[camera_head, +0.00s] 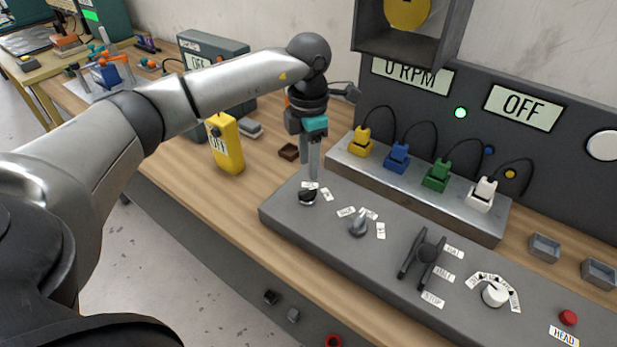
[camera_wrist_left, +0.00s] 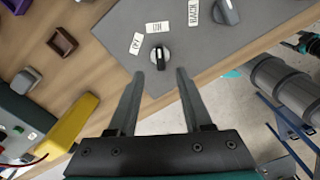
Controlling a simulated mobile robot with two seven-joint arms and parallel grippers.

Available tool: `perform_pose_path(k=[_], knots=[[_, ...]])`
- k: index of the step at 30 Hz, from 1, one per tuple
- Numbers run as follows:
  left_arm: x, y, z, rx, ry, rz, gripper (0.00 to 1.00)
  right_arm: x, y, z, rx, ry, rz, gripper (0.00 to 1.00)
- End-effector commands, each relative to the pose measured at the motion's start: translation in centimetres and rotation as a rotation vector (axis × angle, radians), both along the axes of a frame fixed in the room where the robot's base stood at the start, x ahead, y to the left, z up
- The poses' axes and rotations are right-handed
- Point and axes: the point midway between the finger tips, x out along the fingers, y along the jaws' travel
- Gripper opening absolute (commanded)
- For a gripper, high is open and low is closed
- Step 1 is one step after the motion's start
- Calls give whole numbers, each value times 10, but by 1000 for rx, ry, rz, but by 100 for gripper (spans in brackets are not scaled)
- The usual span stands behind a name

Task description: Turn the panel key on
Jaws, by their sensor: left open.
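The panel key (camera_head: 308,197) is a small dark round switch with a pale bar, at the left end of the grey sloped control panel (camera_head: 285,214). Two small white labels stand beside it. In the left wrist view the key (camera_wrist_left: 160,58) lies just beyond and between the fingertips, with labels that seem to read OFF and ON. I cannot tell which one its bar marks. My right gripper is out of view.
A pointed grey knob (camera_head: 358,224), a dark lever (camera_head: 424,254), a white dial (camera_head: 494,294) and a red button (camera_head: 568,317) follow to the right. Coloured plugs stand on a metal strip (camera_head: 345,157) behind. A yellow box (camera_head: 227,145) stands left of my gripper.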

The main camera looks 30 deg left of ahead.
Motion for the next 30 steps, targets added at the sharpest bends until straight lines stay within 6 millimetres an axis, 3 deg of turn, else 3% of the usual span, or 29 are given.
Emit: perform_pose_path(k=[1,6,12,30], knots=[[1,0,14,0,-5,0,50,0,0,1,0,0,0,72],[1,0,49,-1,-4,1,50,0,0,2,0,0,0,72],[0,0,71,-1,-1,0,50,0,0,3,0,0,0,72],[0,0,75,-1,1,0,50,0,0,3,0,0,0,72]])
